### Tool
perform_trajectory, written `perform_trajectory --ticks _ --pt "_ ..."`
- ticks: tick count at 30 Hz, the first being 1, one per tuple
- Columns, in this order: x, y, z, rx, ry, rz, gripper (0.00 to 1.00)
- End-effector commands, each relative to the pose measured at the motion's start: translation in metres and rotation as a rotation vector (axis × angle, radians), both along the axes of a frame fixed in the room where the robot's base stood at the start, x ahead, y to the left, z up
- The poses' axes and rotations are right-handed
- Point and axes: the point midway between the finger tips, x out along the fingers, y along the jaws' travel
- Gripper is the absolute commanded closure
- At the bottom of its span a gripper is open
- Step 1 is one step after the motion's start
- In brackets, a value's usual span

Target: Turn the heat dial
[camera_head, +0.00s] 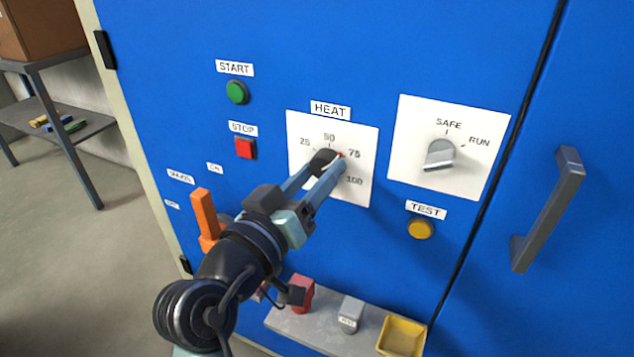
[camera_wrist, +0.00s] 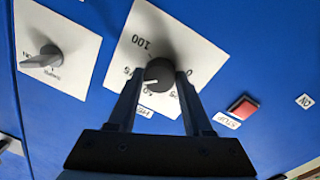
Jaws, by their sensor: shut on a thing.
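The heat dial (camera_head: 322,160) is a black round knob on a white plate (camera_head: 362,190) under the HEAT label, with marks for 25, 50, 75 and 100 visible. My gripper (camera_head: 327,168) reaches it from the lower left and is shut on the dial. In the wrist view the dial (camera_wrist: 159,72) sits between my two fingertips (camera_wrist: 160,82), one on each side. A white line on its face points to the left there, roughly toward the 75 side; the exact setting is hard to read. My fingers hide part of the plate and the 0 side in the head view.
To the right is the SAFE/RUN switch (camera_head: 440,154), with the yellow TEST button (camera_head: 420,229) below. The green START (camera_head: 237,92) and red STOP (camera_head: 245,148) buttons are at left. An orange handle (camera_head: 204,215), a grey shelf (camera_head: 300,328) and a door handle (camera_head: 550,210) stick out.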

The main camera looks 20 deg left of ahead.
Motion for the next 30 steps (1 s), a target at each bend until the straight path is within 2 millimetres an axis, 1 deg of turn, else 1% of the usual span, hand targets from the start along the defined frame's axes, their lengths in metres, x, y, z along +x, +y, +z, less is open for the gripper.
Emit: perform_trajectory --ticks 6,12,29,30 --pt "0.0001 0.0 -0.0013 0.128 -0.003 -0.001 1.0" --pt "0.0001 -0.0001 -0.0005 0.195 -0.006 -0.001 1.0" --pt "0.0002 -0.0001 0.0001 0.223 -0.007 -0.001 1.0" --pt "0.0003 -0.0002 0.0001 0.223 -0.007 -0.001 0.44"
